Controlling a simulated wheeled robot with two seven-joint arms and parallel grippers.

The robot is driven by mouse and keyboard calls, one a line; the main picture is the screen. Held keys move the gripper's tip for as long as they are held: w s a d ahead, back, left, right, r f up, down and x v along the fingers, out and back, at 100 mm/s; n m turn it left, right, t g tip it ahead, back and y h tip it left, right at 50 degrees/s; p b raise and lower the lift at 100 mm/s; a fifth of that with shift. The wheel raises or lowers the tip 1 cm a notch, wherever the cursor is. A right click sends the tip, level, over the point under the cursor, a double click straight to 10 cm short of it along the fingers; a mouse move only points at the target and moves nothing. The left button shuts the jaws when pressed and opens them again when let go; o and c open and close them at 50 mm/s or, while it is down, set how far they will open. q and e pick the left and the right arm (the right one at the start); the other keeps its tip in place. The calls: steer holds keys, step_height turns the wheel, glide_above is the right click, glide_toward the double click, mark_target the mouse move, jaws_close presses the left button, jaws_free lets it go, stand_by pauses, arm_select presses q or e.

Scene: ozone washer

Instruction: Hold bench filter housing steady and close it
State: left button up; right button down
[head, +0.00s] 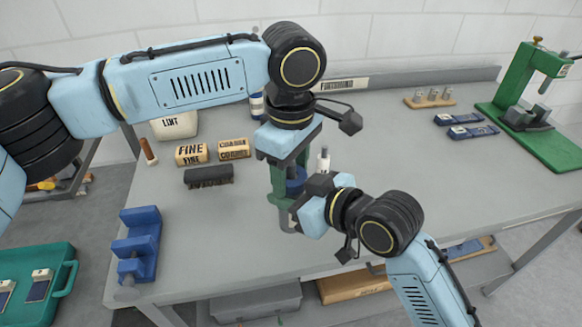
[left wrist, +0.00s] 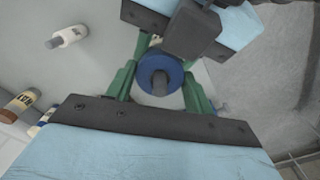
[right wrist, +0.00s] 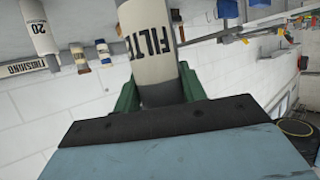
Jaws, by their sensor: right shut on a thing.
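The filter housing's pale body (right wrist: 150,50), marked with a partly hidden "FILTER" label, shows large in the right wrist view. My right gripper (head: 291,204) comes in from the right and is shut on this body, with a green finger on each side. The round blue cap (left wrist: 160,76) with a grey centre knob shows from above in the left wrist view, and partly in the head view (head: 295,187). My left gripper (head: 287,190) points down over it, its fingers spread on both sides of the cap. The cap's seating on the body is hidden.
FINE (head: 191,154) and COARSE (head: 234,149) blocks and a dark brush (head: 208,176) lie left of the housing. A blue fixture (head: 138,243) sits near the table's left edge. A white bottle (head: 323,160) stands close behind the grippers. A green press (head: 532,110) stands far right; the table's right middle is clear.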

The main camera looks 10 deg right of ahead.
arm_select(q)
steer(key=shift+c, duration=1.4)
steer(key=m, duration=0.6)
steer(key=shift+m, duration=0.3)
steer(key=o, duration=1.1)
steer(key=shift+r, duration=2.25)
steer(key=shift+c, duration=0.4)
